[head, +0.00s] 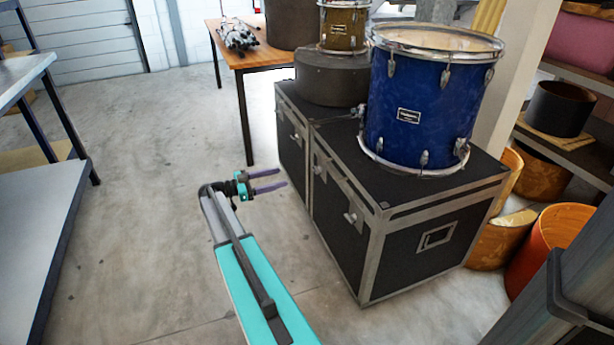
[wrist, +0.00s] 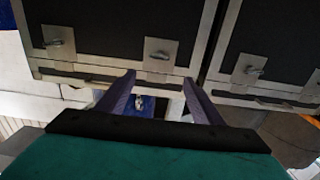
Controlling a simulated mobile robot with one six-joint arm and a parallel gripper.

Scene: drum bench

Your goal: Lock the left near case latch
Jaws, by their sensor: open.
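The near black case (head: 420,255) has metal edges and carries two latches on its left-facing side. Its left latch (head: 320,170) is at the farther end of that side and its other latch (head: 351,216) is closer to the camera. In the wrist view, which seems upside down, I take the latch (wrist: 158,54) just above the fingers to be the left one; its lever sticks out sideways on a metal plate. My gripper (head: 283,178) is open and empty, in front of this side and apart from it. Both fingers show in the wrist view (wrist: 161,79).
A second black case (head: 291,135) stands behind, with its own latch (wrist: 250,71). A blue drum (head: 415,105) stands on the near case. A wooden table (head: 240,60) is behind, and a grey bench (head: 40,220) at left. The floor between bench and cases is clear.

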